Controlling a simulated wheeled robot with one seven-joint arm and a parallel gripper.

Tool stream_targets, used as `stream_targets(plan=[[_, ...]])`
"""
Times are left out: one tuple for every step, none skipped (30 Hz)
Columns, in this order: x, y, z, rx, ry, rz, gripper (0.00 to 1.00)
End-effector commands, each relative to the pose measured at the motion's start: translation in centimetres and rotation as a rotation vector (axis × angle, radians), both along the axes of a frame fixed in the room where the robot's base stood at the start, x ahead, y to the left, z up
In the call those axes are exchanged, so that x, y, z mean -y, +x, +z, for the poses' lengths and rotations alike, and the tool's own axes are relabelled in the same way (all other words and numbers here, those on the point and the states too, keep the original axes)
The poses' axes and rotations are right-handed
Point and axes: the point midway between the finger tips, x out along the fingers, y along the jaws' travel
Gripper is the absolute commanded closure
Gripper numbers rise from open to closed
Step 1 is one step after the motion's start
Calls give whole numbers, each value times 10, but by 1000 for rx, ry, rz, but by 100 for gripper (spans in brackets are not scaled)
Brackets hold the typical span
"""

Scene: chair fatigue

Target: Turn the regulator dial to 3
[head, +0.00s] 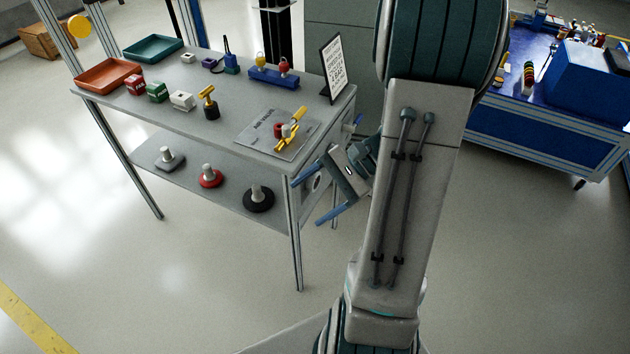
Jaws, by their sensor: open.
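My gripper (306,203) is at the right end of the grey workbench (215,150), with its two blue fingers spread apart and pointing left toward the bench end. Nothing shows between the fingertips. A small grey fitting with a dark round part (314,184) is on the bench end, partly behind the fingers; it may be the regulator dial. Its numbers and pointer cannot be read. I cannot tell whether the fingers touch it or stand apart from it.
The bench top holds an orange tray (107,75), a green tray (153,48), several small blocks, a sign (333,68) and a plate with yellow and red parts (278,134). Weights stand on the lower shelf. A blue cart (545,125) stands right.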

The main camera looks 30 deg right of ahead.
Motion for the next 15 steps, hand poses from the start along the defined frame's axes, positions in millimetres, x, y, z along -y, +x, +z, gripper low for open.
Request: stream_targets(plan=[[15, 6, -24, -24, 79, -95, 25], [23, 10, -32, -32, 123, -147, 25], [35, 16, -43, -37, 182, -218, 25], [44, 19, -51, -42, 224, -273, 25], [54, 22, -59, -43, 266, -327, 25], [68, 26, -71, -44, 319, -399, 25], [79, 28, -79, -41, 357, -451, 25], [89, 29, -87, -38, 392, -502, 25], [103, 30, -98, -31, 436, -566, 25], [112, 31, -105, -26, 465, -609, 25], [122, 31, -113, -20, 491, -652, 25], [133, 30, -121, -13, 523, -703, 25], [141, 29, -127, -7, 543, -736, 25], [148, 28, -132, -1, 561, -767, 25], [155, 27, -138, 6, 580, -801, 25]])
